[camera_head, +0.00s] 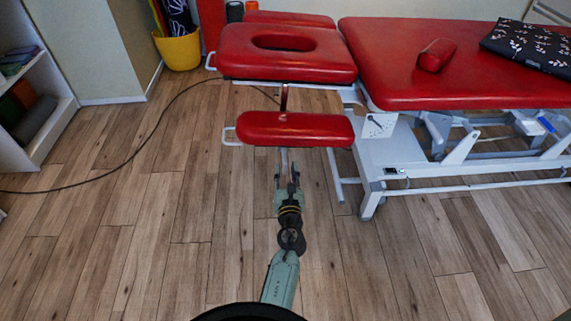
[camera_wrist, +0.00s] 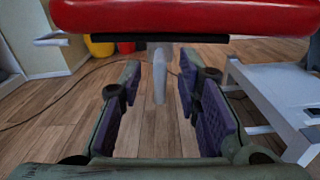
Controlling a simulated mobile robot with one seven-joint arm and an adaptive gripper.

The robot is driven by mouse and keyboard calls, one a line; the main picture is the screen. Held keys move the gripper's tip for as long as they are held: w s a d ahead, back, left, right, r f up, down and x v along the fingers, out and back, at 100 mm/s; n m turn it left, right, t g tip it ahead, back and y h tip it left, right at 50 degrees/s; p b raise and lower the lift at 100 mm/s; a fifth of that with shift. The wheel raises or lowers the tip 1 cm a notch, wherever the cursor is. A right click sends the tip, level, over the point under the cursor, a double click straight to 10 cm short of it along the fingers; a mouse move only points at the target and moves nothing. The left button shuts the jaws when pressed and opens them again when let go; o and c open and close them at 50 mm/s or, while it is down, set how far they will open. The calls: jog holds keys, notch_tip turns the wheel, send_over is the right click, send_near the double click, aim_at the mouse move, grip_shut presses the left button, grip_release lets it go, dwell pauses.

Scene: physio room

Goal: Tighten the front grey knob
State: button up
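The grey knob (camera_wrist: 160,75) shows in the wrist view as a pale, narrow upright piece below the front red pad (camera_wrist: 180,15). It appears between my gripper's fingertips, with a gap on each side. In the head view a thin grey piece (camera_head: 284,158) hangs under the front red pad (camera_head: 295,129), just beyond my fingers. My gripper (camera_wrist: 159,90) is open and empty, its purple finger pads apart on either side. In the head view my gripper (camera_head: 287,181) is just in front of and below the pad. Whether the fingertips reach past the knob I cannot tell.
The red treatment table (camera_head: 390,60) has a headrest (camera_head: 285,55) with a face hole. Its white frame (camera_head: 390,152) stands close to the right of my gripper. A black cable (camera_head: 150,138) runs over the floor on the left. The floor around my arm is clear.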

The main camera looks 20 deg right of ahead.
aim_at(284, 159)
jog(key=shift+x, duration=1.35)
grip_shut()
